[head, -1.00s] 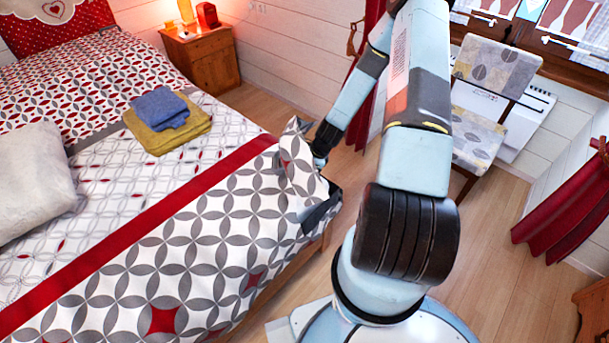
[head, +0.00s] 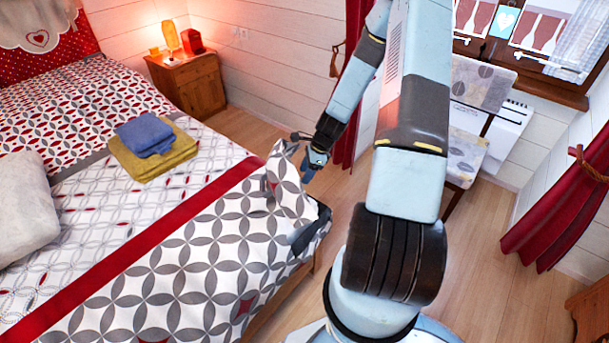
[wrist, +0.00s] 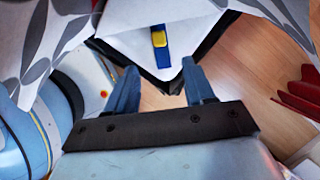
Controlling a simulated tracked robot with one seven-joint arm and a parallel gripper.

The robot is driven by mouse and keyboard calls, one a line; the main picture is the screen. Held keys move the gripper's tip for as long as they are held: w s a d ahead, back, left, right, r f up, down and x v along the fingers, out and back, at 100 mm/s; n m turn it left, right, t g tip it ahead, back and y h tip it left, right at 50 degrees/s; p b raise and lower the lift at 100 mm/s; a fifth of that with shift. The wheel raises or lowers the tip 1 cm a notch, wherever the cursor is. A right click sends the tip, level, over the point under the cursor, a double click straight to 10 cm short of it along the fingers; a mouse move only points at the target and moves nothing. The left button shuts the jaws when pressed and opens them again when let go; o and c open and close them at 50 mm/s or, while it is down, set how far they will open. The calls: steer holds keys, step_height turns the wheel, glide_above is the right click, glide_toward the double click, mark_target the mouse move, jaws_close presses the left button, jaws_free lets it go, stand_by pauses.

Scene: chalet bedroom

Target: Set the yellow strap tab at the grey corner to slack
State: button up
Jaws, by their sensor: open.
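The yellow tab (wrist: 158,39) shows in the wrist view on a short blue strap (wrist: 163,58), lying on a pale corner face with dark edges. The tab sits at the strap's far end in that view. My gripper (wrist: 160,86) is open and empty, with its two blue fingers apart. The strap lies beyond the fingertips, between their lines, with no contact visible. In the head view my gripper (head: 311,168) is beside the raised patterned cover (head: 290,190) at the bed's corner. The dark grey corner (head: 312,228) shows below; the tab is hidden there.
The bed (head: 190,240) fills the left, with folded blue and yellow towels (head: 150,160) and a pillow (head: 25,205) on it. A nightstand (head: 190,80) stands behind. A chair (head: 470,150) stands behind my arm. Wooden floor (head: 480,240) is open on the right.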

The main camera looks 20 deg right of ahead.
steer(key=shift+d+f, duration=0.1)
steer(key=shift+d, duration=0.05)
steer(key=shift+c, duration=1.2)
steer(key=s+d+f+y, duration=0.1)
steer(key=d, duration=0.2)
steer(key=s+d+f+y, duration=0.1)
steer(key=d+y, duration=0.1)
steer(key=d, duration=0.1)
steer(key=s+d+f+t+y, duration=0.1)
steer(key=d+f, duration=0.1)
steer(key=shift+d+f, duration=0.1)
steer(key=shift+d, duration=0.3)
jaws_close()
steer(key=shift+t+y, duration=0.3)
steer(key=shift+y, duration=0.2)
steer(key=x, duration=0.9)
steer(key=shift+f, duration=0.5)
steer(key=shift+w+a, duration=0.15)
steer(key=shift+a, duration=0.35)
steer(key=shift+w+a, duration=0.2)
steer(key=shift+a, duration=0.35)
steer(key=shift+w+a, duration=0.2)
steer(key=shift+a, duration=0.5)
